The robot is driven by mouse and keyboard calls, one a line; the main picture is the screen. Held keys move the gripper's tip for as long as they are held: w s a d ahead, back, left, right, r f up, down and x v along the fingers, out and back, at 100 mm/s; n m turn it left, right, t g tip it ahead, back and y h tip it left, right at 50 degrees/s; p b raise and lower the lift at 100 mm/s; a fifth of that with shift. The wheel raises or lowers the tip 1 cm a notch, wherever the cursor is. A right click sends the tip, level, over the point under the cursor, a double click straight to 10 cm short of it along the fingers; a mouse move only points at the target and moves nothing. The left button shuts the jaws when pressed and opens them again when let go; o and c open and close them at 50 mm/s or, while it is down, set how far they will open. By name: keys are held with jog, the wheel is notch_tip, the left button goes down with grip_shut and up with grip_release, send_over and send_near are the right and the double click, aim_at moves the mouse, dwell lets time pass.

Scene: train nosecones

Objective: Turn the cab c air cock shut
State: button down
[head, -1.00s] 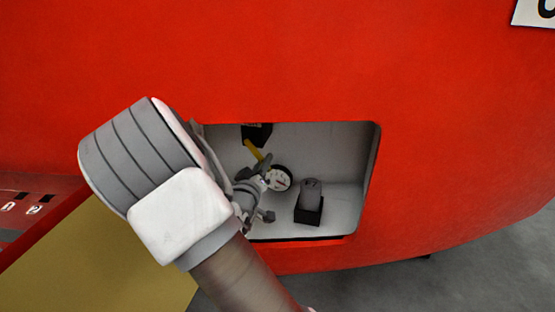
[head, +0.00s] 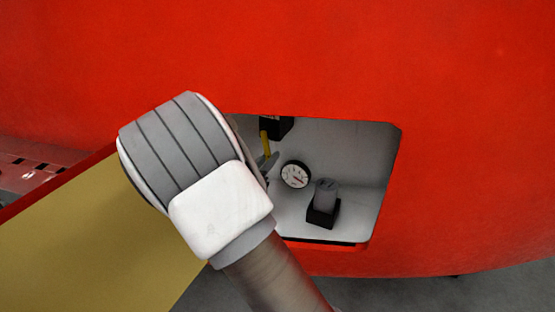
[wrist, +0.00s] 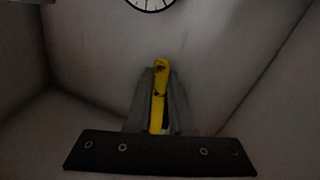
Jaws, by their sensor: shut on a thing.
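The yellow handle (head: 264,141) of the air cock is near the upper left of a recess in the red nosecone. It points down below a black block (head: 277,127). My gripper (wrist: 161,98) is shut on the yellow handle (wrist: 159,92), with a grey finger on each side. In the head view, the gripper's fingertips (head: 267,163) show at the handle's lower end, and my wrist hides the rest of the gripper and the recess's left part. No cab letter is visible on the recess.
A round white gauge (head: 295,174) is on the recess's back wall, right of the handle. A grey knob on a black base (head: 323,205) stands on the recess floor. The red shell (head: 450,150) surrounds the opening. The recess's right part is clear.

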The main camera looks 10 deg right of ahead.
jog(key=shift+w+a+m+b, duration=0.35)
jog(key=shift+a+m, duration=0.1)
jog(key=shift+m, duration=0.55)
jog(key=shift+a, duration=0.1)
jog(key=c, duration=0.8)
grip_release()
jog(key=p+v, duration=0.4)
jog(key=v, duration=1.3)
jog(key=shift+s+a, duration=0.15)
